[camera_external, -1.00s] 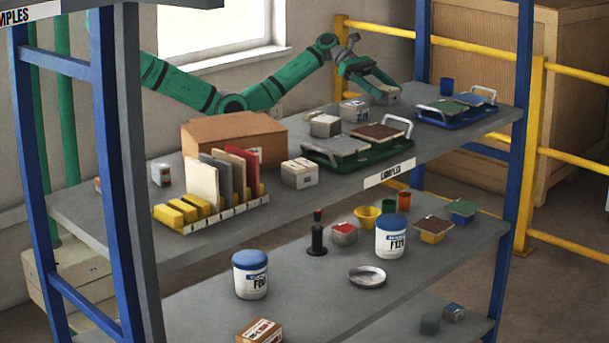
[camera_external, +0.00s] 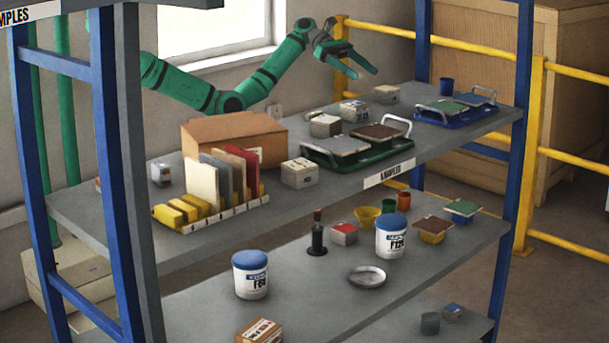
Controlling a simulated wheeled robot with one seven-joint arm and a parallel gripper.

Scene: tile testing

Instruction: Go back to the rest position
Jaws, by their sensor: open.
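My gripper (camera_external: 364,73) is green, open and empty. It hangs in the air above the back of the upper shelf (camera_external: 330,205), with its two fingers spread and pointing right. A small grey-white box (camera_external: 386,95) sits on the shelf below and to the right of the fingers, apart from them. My arm reaches in from the left behind the shelf, in front of the window.
Two more small boxes (camera_external: 354,110) (camera_external: 325,125) stand near the green tray (camera_external: 385,153). A cardboard box (camera_external: 222,131) stands left. A yellow railing (camera_external: 375,31) runs behind the gripper.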

